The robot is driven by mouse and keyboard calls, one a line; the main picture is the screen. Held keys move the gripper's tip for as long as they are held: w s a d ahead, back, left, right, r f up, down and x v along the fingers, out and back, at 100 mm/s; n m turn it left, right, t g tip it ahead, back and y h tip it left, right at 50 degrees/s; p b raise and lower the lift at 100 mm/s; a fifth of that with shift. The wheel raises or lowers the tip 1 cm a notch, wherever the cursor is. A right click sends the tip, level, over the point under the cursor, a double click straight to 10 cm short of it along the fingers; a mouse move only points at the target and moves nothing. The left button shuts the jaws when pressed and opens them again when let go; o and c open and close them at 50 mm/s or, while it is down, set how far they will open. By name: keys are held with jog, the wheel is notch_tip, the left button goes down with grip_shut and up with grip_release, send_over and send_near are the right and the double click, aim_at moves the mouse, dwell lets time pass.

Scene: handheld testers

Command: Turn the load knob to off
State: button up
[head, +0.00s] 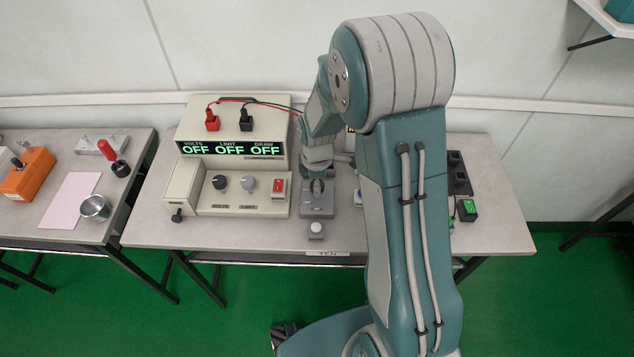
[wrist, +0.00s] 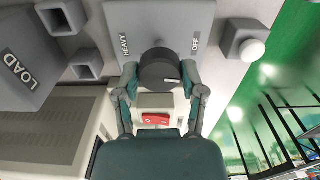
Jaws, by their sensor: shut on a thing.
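The dark round load knob (wrist: 158,68) sits on a grey box (head: 319,211) marked HEAVY on the left and OFF on the right in the wrist view. The knob's white pointer line points right in that view, below the OFF label (wrist: 196,41). My gripper (wrist: 159,76) is shut on the knob, one finger on each side. In the head view my gripper (head: 317,186) reaches down onto the grey box and mostly hides the knob.
A small box with a white button (head: 316,229) stands in front of the grey box. Left is a power supply (head: 233,130) reading OFF on its displays, with a red switch (head: 278,188). A grey block labelled LOAD (wrist: 25,65) and square sockets lie close by.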

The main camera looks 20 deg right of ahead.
jog(key=shift+w+n, duration=0.15)
jog(key=shift+n, duration=0.75)
jog(key=o, duration=1.1)
jog(key=shift+a, duration=0.1)
jog(key=shift+o, duration=0.2)
jog(key=shift+r, duration=0.1)
notch_tip(320, 180, up, 12)
jog(key=shift+f, duration=0.2)
